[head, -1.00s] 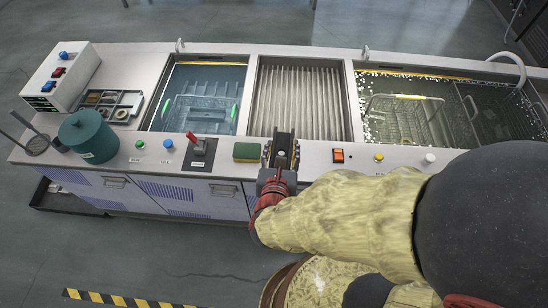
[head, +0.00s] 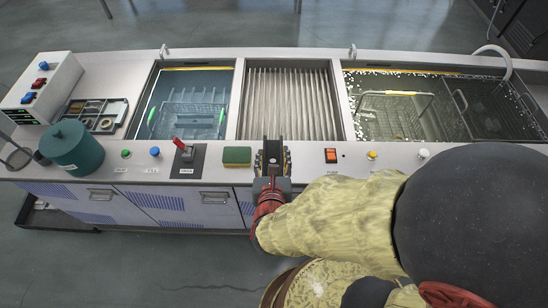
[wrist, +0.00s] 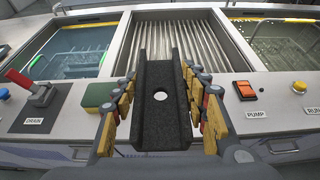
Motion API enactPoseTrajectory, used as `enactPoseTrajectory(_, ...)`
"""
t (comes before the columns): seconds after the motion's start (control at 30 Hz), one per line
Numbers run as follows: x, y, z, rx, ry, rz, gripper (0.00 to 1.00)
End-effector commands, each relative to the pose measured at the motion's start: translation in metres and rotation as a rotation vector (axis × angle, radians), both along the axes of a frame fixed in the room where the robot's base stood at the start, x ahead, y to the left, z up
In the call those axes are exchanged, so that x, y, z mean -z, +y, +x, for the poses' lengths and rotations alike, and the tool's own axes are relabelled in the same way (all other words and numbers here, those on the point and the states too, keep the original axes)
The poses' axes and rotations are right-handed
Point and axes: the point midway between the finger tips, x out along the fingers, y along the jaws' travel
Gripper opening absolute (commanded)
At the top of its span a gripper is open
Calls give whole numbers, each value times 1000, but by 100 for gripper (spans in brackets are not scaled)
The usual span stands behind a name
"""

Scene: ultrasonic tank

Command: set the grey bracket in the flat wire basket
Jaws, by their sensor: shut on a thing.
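My gripper (wrist: 159,118) is shut on the grey bracket (wrist: 154,75), a dark grey U-shaped channel with a round hole in its floor. The bracket (head: 273,155) is held above the bench's front edge, in front of the ribbed middle section, and points away from me. A wire basket (head: 190,112) with green-tipped handles sits in the left tank's blue water. Wire baskets (head: 398,112) and (head: 478,112) sit in the right tank, one with a tall looped handle. I cannot tell which basket is the flat one.
A green and yellow sponge (head: 237,157) lies left of my gripper, near a red drain lever (head: 180,146). An orange pump switch (head: 331,156) is to the right. A teal canister (head: 72,150) and a parts tray (head: 97,115) stand at the left.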

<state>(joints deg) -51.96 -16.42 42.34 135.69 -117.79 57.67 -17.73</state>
Motion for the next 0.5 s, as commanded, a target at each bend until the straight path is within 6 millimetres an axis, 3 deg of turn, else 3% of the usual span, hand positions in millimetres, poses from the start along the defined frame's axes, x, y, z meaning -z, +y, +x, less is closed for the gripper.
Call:
enactPoseTrajectory(0.1, 15, -4, 22, 7, 0, -2, 5)
enactPoseTrajectory(0.3, 47, -5, 47, 3, 0, -1, 5)
enactPoseTrajectory(0.5, 57, -5, 58, 0, -2, 0, 5)
